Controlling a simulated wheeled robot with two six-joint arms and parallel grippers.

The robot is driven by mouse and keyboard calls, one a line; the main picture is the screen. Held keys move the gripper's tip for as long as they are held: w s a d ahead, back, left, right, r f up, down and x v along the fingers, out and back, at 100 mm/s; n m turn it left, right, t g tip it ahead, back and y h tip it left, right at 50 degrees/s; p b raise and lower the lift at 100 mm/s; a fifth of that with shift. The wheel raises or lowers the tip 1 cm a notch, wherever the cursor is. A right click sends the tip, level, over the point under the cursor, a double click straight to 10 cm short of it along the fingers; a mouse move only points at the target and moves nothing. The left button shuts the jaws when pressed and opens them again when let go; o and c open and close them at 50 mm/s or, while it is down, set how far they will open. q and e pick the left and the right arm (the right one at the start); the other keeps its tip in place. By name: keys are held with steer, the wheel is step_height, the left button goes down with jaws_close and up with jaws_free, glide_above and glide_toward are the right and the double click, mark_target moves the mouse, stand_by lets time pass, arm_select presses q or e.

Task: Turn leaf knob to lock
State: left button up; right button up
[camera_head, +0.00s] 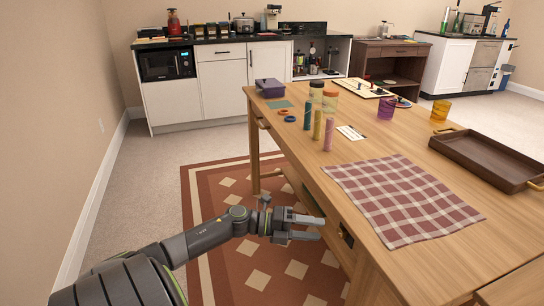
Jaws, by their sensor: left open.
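The wooden table (300,160) stands at the right. A small dark fitting with a brass-coloured part (345,236) sits on its near left side, below the top; it may be the leaf knob, but it is too small to tell which way it is turned. My left gripper (322,229) is open and empty, with its fingers pointing right toward this fitting. It appears just left of the fitting in the picture; I cannot tell the gap in depth. My right gripper is not in view.
A checked cloth (400,198) lies on the table, with a brown tray (490,157) to its right. Several tubes, jars and cups stand farther back. A patterned rug (225,215) covers the floor under my left arm. A beige wall (60,110) is at the left.

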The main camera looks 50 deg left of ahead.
arm_select(q)
steer(key=f+p+v, duration=0.1)
steer(key=v, duration=1)
steer(key=shift+s+a+r, duration=0.3)
steer(key=shift+a+r, duration=0.05)
steer(key=shift+r, duration=0.1)
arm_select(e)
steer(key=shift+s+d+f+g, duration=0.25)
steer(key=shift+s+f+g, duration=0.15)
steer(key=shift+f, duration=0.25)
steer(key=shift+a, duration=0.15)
